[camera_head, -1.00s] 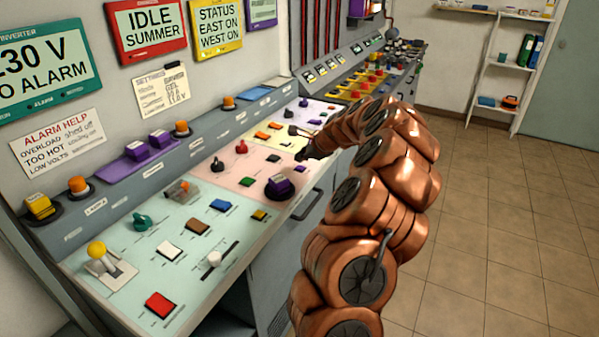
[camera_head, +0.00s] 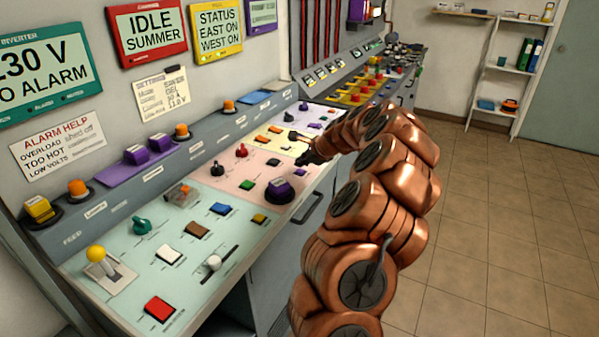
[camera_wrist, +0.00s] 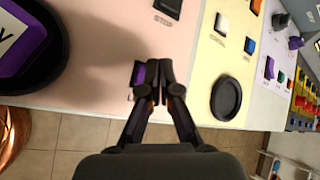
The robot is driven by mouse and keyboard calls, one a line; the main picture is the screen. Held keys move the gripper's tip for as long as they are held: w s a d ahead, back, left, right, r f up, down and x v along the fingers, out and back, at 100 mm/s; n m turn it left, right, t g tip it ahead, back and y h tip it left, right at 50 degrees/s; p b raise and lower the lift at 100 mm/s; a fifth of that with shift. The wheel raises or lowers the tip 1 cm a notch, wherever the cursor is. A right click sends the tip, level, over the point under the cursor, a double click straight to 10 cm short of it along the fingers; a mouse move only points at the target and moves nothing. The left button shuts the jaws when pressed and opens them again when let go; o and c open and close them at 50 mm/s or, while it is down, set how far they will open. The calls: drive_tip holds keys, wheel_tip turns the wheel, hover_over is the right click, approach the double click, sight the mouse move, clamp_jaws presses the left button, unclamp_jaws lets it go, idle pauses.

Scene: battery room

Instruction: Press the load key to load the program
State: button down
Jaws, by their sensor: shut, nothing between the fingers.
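My gripper (camera_wrist: 159,70) is shut and empty, pointing down at the front part of the console. In the wrist view its fingertips are over or just beside a small purple key (camera_wrist: 138,73), which they partly cover. A label below this key is mostly hidden, so I cannot read whether it is the load key. I cannot tell whether the fingertips touch it.
A black stop key (camera_wrist: 168,7) lies above the fingers in the wrist view. A purple block in a dark round base (camera_head: 279,190) stands left of my gripper. A black round socket (camera_wrist: 226,98) is on the yellow panel to the right. Tiled floor (camera_head: 480,230) is open.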

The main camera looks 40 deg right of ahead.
sight(300, 172)
drive_tip(key=shift+f, duration=0.2)
idle(0.5)
drive_tip(key=shift+f, duration=0.2)
drive_tip(key=shift+f, duration=0.5)
idle(1.0)
drive_tip(key=shift+r, duration=0.15)
drive_tip(key=shift+r+p, duration=0.75)
drive_tip(key=shift+r, duration=0.1)
drive_tip(key=shift+r+p, duration=1.85)
drive_tip(key=shift+r, duration=0.6)
drive_tip(key=shift+w+a, duration=0.1)
